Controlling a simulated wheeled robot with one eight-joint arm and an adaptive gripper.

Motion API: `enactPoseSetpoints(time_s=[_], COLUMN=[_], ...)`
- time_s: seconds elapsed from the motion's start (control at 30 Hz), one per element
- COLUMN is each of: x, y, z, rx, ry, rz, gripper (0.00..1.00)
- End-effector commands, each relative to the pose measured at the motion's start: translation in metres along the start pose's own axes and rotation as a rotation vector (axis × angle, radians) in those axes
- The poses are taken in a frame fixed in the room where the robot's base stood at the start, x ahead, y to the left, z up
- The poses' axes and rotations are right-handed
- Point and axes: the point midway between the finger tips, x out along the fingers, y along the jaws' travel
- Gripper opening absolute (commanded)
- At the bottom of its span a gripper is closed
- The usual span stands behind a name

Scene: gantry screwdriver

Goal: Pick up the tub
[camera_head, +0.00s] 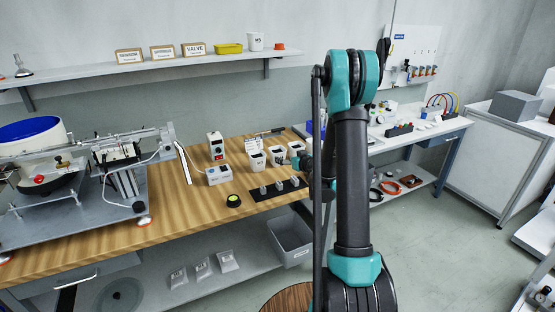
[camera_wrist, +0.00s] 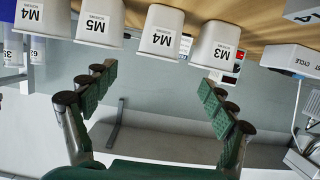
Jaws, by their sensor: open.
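Several white tubs with black-on-white labels stand in a row on the wooden bench. In the wrist view, which shows the scene upside down, they line the top edge: an M3 tub (camera_wrist: 214,44), an M4 tub (camera_wrist: 160,32), an M5 tub (camera_wrist: 99,21) and another M4 tub (camera_wrist: 42,16). In the head view, white tubs (camera_head: 256,160) stand left of my arm, partly hidden by it. Another white tub (camera_head: 255,41) stands on the wall shelf. My gripper (camera_wrist: 156,80) is open, with nothing between its green pads.
A yellow tray (camera_head: 229,48) and labelled boxes sit on the wall shelf (camera_head: 120,66). A white control box (camera_head: 219,174), a black mat (camera_head: 277,189) with small parts and a green-topped button (camera_head: 233,200) are near the tubs. A grey bin (camera_head: 290,242) stands below the bench.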

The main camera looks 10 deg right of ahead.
Motion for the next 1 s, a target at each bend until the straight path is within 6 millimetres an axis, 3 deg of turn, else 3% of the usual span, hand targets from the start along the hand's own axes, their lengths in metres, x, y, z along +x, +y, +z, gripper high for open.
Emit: enactPoseSetpoints(time_s=[0.3, 0.67, 1.0], x=[0.059, 0.082, 0.124], y=[0.000, 0.001, 0.003], z=[0.000, -0.001, -0.003], rx=[-0.001, 0.000, 0.000], ry=[-0.001, 0.000, -0.001], rz=[-0.001, -0.001, 0.000], gripper=[0.84, 0.84, 0.84])
